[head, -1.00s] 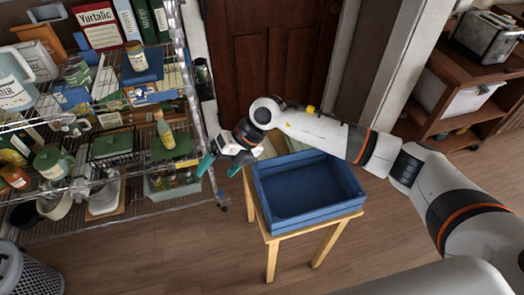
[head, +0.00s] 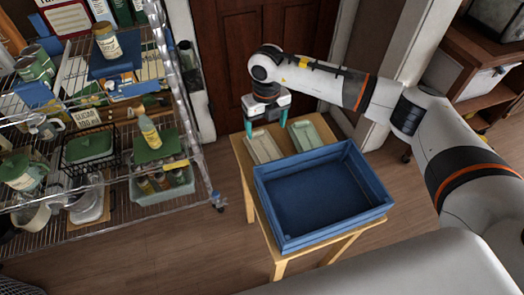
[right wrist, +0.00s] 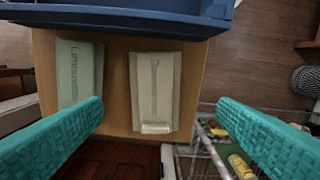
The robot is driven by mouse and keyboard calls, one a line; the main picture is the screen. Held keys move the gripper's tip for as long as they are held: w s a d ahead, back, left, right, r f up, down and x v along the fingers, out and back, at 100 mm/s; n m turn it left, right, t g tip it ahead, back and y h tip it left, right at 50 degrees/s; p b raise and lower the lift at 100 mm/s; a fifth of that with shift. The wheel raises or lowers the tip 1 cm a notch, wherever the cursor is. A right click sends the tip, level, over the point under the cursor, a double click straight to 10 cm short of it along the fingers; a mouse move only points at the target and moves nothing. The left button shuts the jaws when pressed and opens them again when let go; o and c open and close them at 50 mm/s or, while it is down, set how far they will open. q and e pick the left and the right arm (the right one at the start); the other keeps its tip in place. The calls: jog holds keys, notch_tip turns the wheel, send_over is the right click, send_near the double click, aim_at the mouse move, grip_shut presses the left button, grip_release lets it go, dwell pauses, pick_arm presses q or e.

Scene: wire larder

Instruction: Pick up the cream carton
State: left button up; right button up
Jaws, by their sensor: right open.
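The cream carton (head: 263,148) lies flat on the small wooden table, behind the blue crate. In the right wrist view the cream carton (right wrist: 155,88) lies near the middle, between the two fingers in the picture and farther off than they are. A pale green carton (head: 306,137) lies beside it on the right; the right wrist view shows this green carton (right wrist: 79,72) on the left, with lettering on it. My right gripper (head: 266,124) is open and empty, above the cream carton with its fingers pointing down. My left gripper is not in view.
The blue crate (head: 270,215) stands empty on the front of the wooden table (head: 243,157). A wire shelf (head: 205,180) full of jars, tubs and cans stands at the left. A dark door (head: 225,50) is behind. A wooden shelf unit (head: 464,60) stands at the right.

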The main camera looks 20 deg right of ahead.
notch_tip(320, 180, down, 2)
jog(key=b, duration=0.5)
send_over(267, 152)
jog(key=f, duration=0.5)
jog(key=shift+s+a+f, duration=0.2)
jog(key=shift+s+a, duration=0.1)
jog(key=shift+a, duration=0.1)
jog(key=shift+w+f, duration=0.15)
jog(key=shift+f, duration=0.35)
jog(key=f+b, duration=0.2)
jog(key=f, duration=0.1)
jog(key=f+b, duration=0.1)
jog(key=shift+w+d+f, duration=0.1)
jog(key=shift+d+f, duration=0.25)
jog(key=shift+d, duration=0.05)
jog(key=shift+r, duration=0.1)
jog(key=c, duration=1.1)
jog(key=shift+o, duration=0.2)
jog(key=shift+r, duration=0.15)
